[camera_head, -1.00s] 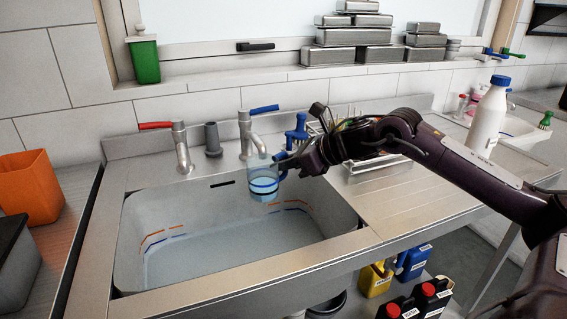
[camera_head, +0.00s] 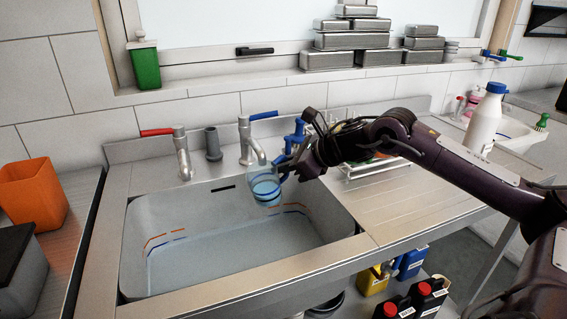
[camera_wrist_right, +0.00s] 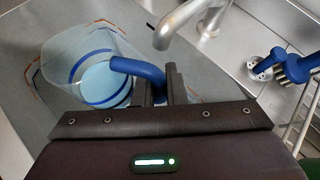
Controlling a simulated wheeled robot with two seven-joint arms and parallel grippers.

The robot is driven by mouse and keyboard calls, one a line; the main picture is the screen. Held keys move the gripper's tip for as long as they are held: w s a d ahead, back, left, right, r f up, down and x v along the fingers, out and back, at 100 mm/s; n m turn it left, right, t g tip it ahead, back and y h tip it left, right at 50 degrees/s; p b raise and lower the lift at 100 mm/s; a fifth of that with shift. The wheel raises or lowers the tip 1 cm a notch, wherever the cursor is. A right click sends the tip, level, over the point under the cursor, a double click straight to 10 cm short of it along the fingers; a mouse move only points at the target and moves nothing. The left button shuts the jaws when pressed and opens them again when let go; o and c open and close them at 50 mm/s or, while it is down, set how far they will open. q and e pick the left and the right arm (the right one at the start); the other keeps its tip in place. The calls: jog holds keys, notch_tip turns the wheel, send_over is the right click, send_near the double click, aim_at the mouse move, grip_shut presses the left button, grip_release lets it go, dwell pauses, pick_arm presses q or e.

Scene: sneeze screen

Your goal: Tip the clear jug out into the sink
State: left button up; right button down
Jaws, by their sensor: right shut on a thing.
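The clear jug (camera_head: 265,187) has blue bands and a blue handle, and pale blue liquid shows inside it. It hangs over the right part of the steel sink (camera_head: 135,262), tilted a little, in front of the blue-lever tap. My right gripper (camera_head: 291,166) is shut on the jug's handle. In the right wrist view the jug (camera_wrist_right: 82,68) is at the left, with its blue handle between the fingers (camera_wrist_right: 160,88) and the liquid still inside. My left gripper is not in view.
The blue-lever tap (camera_head: 247,143) stands close behind the jug, and the red-lever tap (camera_head: 181,154) is further left. A blue brush (camera_head: 297,133) stands behind my gripper. An orange bin (camera_head: 32,190) stands at the left.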

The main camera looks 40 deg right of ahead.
aim_at(281, 158)
jog(key=shift+r+n+h+p, duration=0.35)
jog(key=shift+r+p, duration=0.25)
jog(key=shift+p, duration=0.25)
jog(key=shift+r+n+h+p, duration=0.25)
jog(key=shift+r+h+p, duration=0.25)
jog(key=shift+p, duration=0.45)
jog(key=shift+s+a+r+n+t+h+p, duration=0.1)
jog(key=shift+a+n+t+h+p, duration=0.2)
jog(key=shift+n+h+p, duration=0.45)
jog(key=shift+s+a+n+h+p, duration=0.1)
jog(key=shift+a+n+h+p, duration=0.45)
jog(key=shift+h, duration=0.35)
jog(key=shift+a+r+n+t+h, duration=0.3)
jog(key=shift+r+n, duration=0.05)
jog(key=shift+n, duration=0.05)
jog(key=shift+s+a+r+p, duration=0.1)
jog(key=shift+a+p, duration=0.15)
jog(key=shift+p, duration=0.05)
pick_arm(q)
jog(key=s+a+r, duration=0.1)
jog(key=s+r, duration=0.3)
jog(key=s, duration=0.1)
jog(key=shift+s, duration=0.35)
pick_arm(e)
jog(key=shift+d, duration=0.2)
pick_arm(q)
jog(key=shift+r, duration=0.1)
pick_arm(e)
jog(key=shift+f, duration=0.2)
